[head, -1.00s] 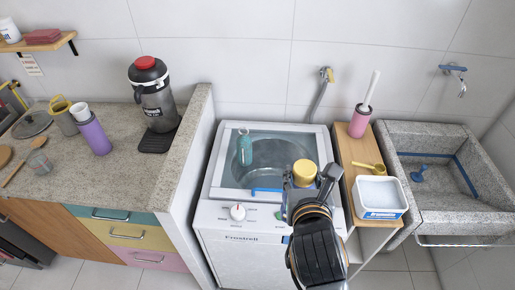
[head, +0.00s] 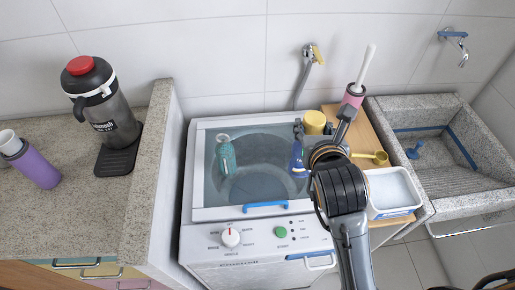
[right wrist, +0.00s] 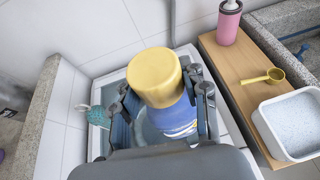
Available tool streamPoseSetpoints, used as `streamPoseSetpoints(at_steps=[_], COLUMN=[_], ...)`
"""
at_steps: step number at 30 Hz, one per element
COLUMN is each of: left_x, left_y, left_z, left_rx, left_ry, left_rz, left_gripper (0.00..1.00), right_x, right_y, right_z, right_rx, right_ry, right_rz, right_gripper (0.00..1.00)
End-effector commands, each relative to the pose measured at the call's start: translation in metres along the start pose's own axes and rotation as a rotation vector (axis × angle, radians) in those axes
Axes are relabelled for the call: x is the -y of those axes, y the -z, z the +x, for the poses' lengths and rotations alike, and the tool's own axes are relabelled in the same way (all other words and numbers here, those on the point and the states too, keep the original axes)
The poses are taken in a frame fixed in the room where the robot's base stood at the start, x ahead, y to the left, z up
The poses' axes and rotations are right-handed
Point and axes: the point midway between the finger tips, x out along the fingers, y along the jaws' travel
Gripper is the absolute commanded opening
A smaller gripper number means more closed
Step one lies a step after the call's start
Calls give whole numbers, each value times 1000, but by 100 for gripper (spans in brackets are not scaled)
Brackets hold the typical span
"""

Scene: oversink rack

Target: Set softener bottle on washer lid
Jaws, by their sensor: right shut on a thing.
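The softener bottle, blue with a wide yellow cap (head: 314,121), is held in my right gripper (head: 321,135) above the right part of the washer lid (head: 208,190). Its blue body (head: 298,157) shows left of the gripper. In the right wrist view the bottle (right wrist: 172,115) stands between the two fingers of my right gripper (right wrist: 163,98), which are shut on its sides below the cap. The bottle's base is hidden there, and I cannot tell whether it touches the lid. My left gripper is not in view.
A wooden shelf (head: 357,128) at the right carries a pink brush holder (head: 353,96), a yellow scoop (head: 380,157) and a white tub (head: 393,192). A stone sink (head: 455,180) lies beyond.

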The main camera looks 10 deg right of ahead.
Motion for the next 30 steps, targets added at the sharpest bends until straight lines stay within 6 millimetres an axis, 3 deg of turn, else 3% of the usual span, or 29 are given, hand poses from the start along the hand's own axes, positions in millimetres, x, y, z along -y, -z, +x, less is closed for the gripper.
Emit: streamPoseSetpoints(at_steps=[3, 6, 8, 11, 20, 24, 30], left_x=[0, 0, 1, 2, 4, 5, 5], left_y=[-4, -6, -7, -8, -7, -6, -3], left_z=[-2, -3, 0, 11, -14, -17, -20], left_rx=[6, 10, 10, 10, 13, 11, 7], left_ry=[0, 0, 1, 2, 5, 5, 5], left_rz=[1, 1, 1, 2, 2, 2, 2], left_gripper=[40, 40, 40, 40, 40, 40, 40], right_x=[37, 52, 52, 39, -24, -42, -57], right_y=[-16, -23, -23, -18, -9, 14, 30], right_z=[1, 1, 4, 16, 58, 79, 96], right_rx=[13, 19, 20, 19, 14, 13, 19], right_ry=[33, 45, 46, 45, 45, 48, 48], right_rz=[16, 21, 23, 22, 21, 21, 22], right_gripper=[0, 0, 0, 0, 0, 0, 0])
